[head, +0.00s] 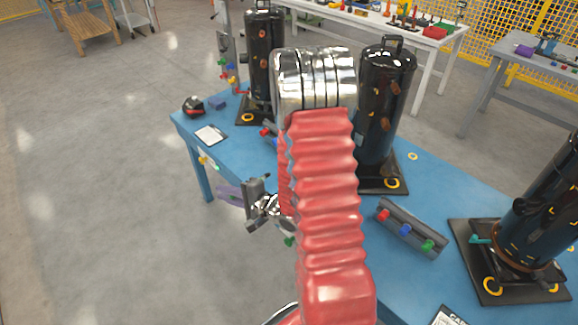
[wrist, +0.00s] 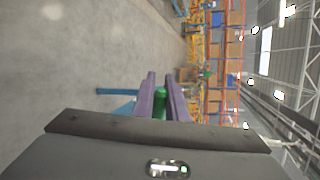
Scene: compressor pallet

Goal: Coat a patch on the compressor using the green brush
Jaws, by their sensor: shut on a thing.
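My gripper (head: 230,194) with purple fingers is at the left of my red-sleeved arm, off the table's near edge. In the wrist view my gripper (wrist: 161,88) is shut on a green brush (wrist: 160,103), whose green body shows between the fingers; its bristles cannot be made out. Black upright compressors stand on the blue table: a far one (head: 264,48), a middle one (head: 384,100) with brown patches and partly behind my arm, and a right one (head: 545,205) cut by the picture edge. The gripper is apart from all of them.
A dark rack (head: 410,228) with red, blue and green pieces lies on the blue table (head: 440,185). A clipboard (head: 210,134) and a red-black item (head: 193,105) lie at its far left end. Grey floor (head: 100,180) on the left is clear.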

